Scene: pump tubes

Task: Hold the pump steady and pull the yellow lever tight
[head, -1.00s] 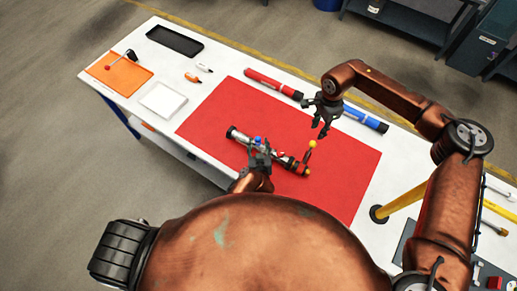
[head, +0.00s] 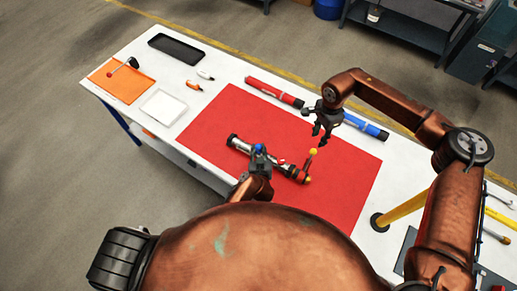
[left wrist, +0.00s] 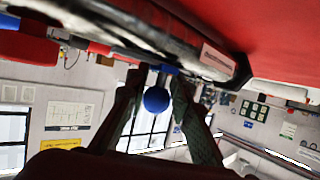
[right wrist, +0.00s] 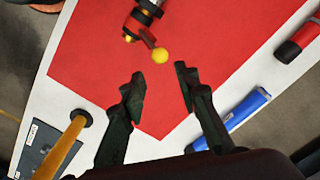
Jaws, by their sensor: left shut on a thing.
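The pump tube (head: 240,144) lies over the red mat, slanting down to the right. It also shows across the top of the left wrist view (left wrist: 150,25). Its yellow-knobbed lever (head: 313,152) stands up at the right end; the yellow knob (right wrist: 160,56) shows in the right wrist view. My left gripper (head: 258,160) is shut on the pump near its middle, with the blue knob (left wrist: 156,99) between its fingers; the exact contact is partly hidden. My right gripper (right wrist: 160,85) is open and empty, above and apart from the yellow knob.
The red mat (head: 345,180) has free room around the pump. Red (head: 275,92) and blue (head: 365,125) tubes lie along its far edge. A yellow post (head: 400,208) stands at right. An orange tray (head: 118,84), a white tray (head: 163,106) and a black tray (head: 180,46) are at left.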

